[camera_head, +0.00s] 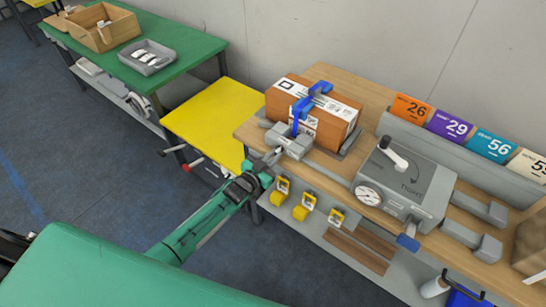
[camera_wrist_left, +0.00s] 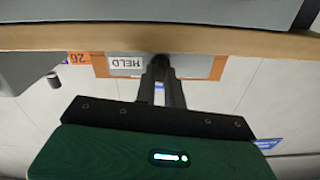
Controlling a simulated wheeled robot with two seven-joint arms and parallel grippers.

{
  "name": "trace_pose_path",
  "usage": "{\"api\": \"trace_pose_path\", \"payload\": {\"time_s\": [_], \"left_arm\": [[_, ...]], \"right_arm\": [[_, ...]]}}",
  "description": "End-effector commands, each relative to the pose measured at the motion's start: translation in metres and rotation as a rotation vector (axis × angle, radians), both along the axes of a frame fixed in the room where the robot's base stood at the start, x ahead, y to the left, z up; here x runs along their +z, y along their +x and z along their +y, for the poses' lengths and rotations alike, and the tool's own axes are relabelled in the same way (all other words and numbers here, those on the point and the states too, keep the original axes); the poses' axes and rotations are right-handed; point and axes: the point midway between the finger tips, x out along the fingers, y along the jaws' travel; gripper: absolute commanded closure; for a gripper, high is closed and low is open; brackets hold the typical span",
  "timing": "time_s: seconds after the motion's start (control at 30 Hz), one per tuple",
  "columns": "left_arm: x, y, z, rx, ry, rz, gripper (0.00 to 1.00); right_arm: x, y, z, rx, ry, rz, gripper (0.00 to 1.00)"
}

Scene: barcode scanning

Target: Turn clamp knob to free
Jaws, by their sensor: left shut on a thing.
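The grey clamp (camera_head: 288,141) sits on the wooden bench's left front edge, against the brown box (camera_head: 318,112) with a blue strap-like bracket (camera_head: 312,103) over it. My left gripper (camera_head: 268,159) reaches up to the front of the clamp and is shut on its small knob, which is mostly hidden by the fingers. In the left wrist view the fingers (camera_wrist_left: 161,82) are closed together on the dark knob (camera_wrist_left: 159,61), beside a label reading HELD (camera_wrist_left: 125,63). My right gripper is in neither view.
To the right stands a grey unit (camera_head: 405,187) with a gauge, a white-handled lever and the word TIGHT. A yellow table (camera_head: 214,122) and a green table (camera_head: 150,35) stand left. Numbered cards (camera_head: 449,126) line the back.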

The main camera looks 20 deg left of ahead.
Motion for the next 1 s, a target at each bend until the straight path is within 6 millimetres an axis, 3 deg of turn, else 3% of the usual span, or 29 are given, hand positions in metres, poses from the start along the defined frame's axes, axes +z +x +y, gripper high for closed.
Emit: {"api": "trace_pose_path", "payload": {"time_s": [0.3,0.87,0.9,0.93,1.0], "left_arm": [[-0.0018,-0.0007,0.0002,0.0,-0.121,0.047,1.0],[-0.002,-0.0009,-0.0001,0.001,-0.149,0.058,1.0],[-0.002,-0.0009,0.0,0.001,-0.149,0.058,0.85],[-0.002,-0.0009,0.0,0.001,-0.149,0.058,0.8],[-0.0018,-0.0008,-0.0001,0.0,-0.148,0.057,0.8]], "right_arm": [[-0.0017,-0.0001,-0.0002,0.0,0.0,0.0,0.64],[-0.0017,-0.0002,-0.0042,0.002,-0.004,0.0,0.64],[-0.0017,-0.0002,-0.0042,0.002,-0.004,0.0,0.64],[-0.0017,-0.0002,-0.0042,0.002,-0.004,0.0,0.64],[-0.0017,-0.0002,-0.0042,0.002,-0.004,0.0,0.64]]}}
